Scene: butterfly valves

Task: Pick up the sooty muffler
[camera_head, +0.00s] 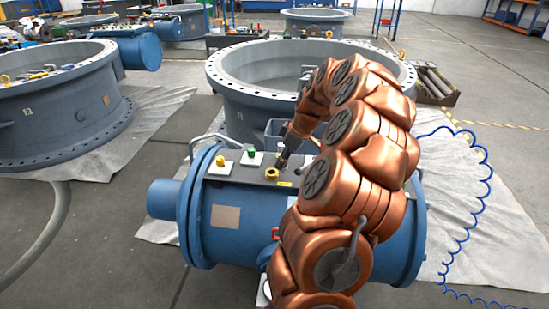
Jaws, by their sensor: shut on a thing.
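My copper-coloured arm rises from the lower right and bends over to the left. Its dark, slim gripper (285,153) points down over the top plate of the blue cylinder (250,228). The gripper is shut on a small dark thing at its tips, which looks like the sooty muffler (281,163). It is too small to make out well and partly hidden by the fingers. Just below and left of it is a gold ring fitting (272,173) on the plate. I cannot tell whether the muffler touches the plate.
A yellow-topped fitting (220,161) and a green-topped fitting (251,155) stand on the plate, left of my gripper. A large grey valve ring (240,108) stands behind, and another (60,115) at the left. A blue coiled hose (487,180) lies on the right.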

